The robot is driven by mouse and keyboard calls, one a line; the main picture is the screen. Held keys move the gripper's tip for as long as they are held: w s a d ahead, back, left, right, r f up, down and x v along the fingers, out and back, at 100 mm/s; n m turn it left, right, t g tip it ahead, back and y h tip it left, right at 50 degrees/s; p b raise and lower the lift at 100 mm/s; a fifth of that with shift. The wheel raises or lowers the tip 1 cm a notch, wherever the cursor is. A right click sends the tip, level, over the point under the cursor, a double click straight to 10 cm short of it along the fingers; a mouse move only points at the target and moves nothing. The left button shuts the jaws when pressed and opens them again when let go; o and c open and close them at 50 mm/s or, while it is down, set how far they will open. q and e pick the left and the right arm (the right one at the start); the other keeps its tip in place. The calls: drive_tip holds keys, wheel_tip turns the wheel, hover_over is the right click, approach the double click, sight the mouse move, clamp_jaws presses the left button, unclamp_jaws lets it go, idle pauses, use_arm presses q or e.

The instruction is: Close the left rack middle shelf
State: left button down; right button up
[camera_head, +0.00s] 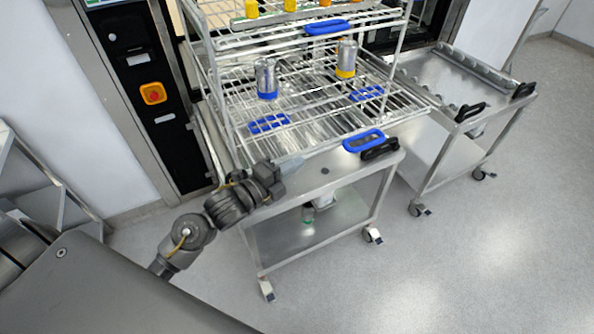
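The wire rack (223,110) stands on a steel cart in front of the washer. A wire shelf (400,108) below the top level reaches out past the rack's front post, and a blue handle (363,140) sits at its front edge. I cannot tell for certain which level is the middle one. Two metal canisters stand in the rack, one with a blue base (266,78) and one with a yellow base (346,58). My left gripper (291,165) is at the cart's front left, left of the blue handle and apart from it. Its finger gap is unclear. My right gripper is out of view.
The upper shelf has its own blue handle (327,27) and holds yellow and orange items. The cart (325,175) has a black handle (380,149). A second, empty-topped cart (465,75) stands to the right. The floor in front is clear.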

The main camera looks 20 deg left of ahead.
sight(266, 126)
use_arm(q)
drive_tip(key=w+a+b, duration=0.1)
drive_tip(key=w+a, duration=0.2)
drive_tip(key=a, duration=0.1)
drive_tip(key=w+a+b, duration=0.1)
drive_tip(key=w+a, duration=0.2)
drive_tip(key=a, duration=0.1)
drive_tip(key=w+a+b, duration=0.2)
drive_tip(key=w+a, duration=0.2)
drive_tip(key=shift+w+a+f, duration=0.1)
drive_tip(key=shift+a, duration=0.1)
drive_tip(key=shift+w+a, duration=0.45)
drive_tip(key=shift+a, duration=0.05)
